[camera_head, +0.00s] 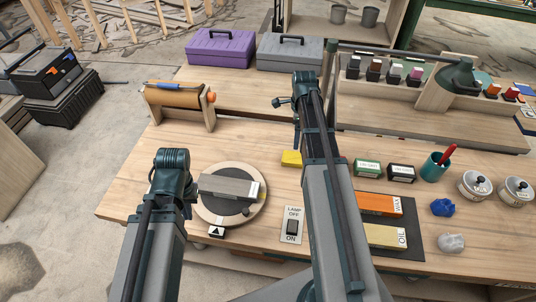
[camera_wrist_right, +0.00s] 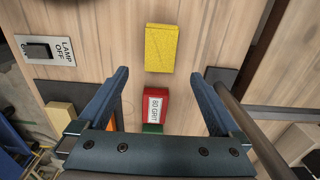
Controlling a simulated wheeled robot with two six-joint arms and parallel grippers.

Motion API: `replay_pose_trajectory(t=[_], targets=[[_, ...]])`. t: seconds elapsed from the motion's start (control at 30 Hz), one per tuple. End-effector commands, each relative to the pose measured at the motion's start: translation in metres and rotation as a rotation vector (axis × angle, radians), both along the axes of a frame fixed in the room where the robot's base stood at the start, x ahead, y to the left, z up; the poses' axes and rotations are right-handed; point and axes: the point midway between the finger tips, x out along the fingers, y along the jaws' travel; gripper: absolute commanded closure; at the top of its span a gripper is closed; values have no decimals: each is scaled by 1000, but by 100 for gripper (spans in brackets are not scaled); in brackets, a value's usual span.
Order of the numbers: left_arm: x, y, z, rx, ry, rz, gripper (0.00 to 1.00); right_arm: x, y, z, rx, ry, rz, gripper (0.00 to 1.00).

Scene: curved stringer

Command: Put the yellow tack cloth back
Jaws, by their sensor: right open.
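The yellow tack cloth (camera_head: 291,158) lies folded flat on the wooden bench, just left of my right arm in the head view. In the right wrist view the cloth (camera_wrist_right: 159,48) lies on the bare wood beyond the fingertips. My right gripper (camera_wrist_right: 160,76) is open and empty, its two blue fingers spread apart; the cloth is not between them. In the head view my right arm hides most of that gripper. My left gripper (camera_head: 188,207) is by the left edge of the round turntable (camera_head: 230,216); its jaws are too unclear to read.
A red 80 grit block (camera_wrist_right: 155,104) sits near the right fingers. A lamp switch (camera_head: 292,226), a dark mat with orange WAX (camera_head: 380,204) and OIL blocks, grit boxes (camera_head: 367,168), a teal cup (camera_head: 435,165) and a roller stand (camera_head: 180,97) crowd the bench. A lamp (camera_head: 455,75) overhangs the back right.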

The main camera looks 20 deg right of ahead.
Motion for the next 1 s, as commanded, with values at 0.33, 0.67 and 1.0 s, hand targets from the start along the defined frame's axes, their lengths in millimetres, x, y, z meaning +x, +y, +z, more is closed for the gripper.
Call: replay_pose_trajectory(t=[0.33,0.67,1.0], targets=[[0,0,0,0,0,0,100,-36,124,0,-18,29,744,0],[0,0,0,0,0,0,100,-125,265,1,-28,101,1940,0],[0,0,0,0,0,0,100,-166,304,1,-22,144,2442,0]])
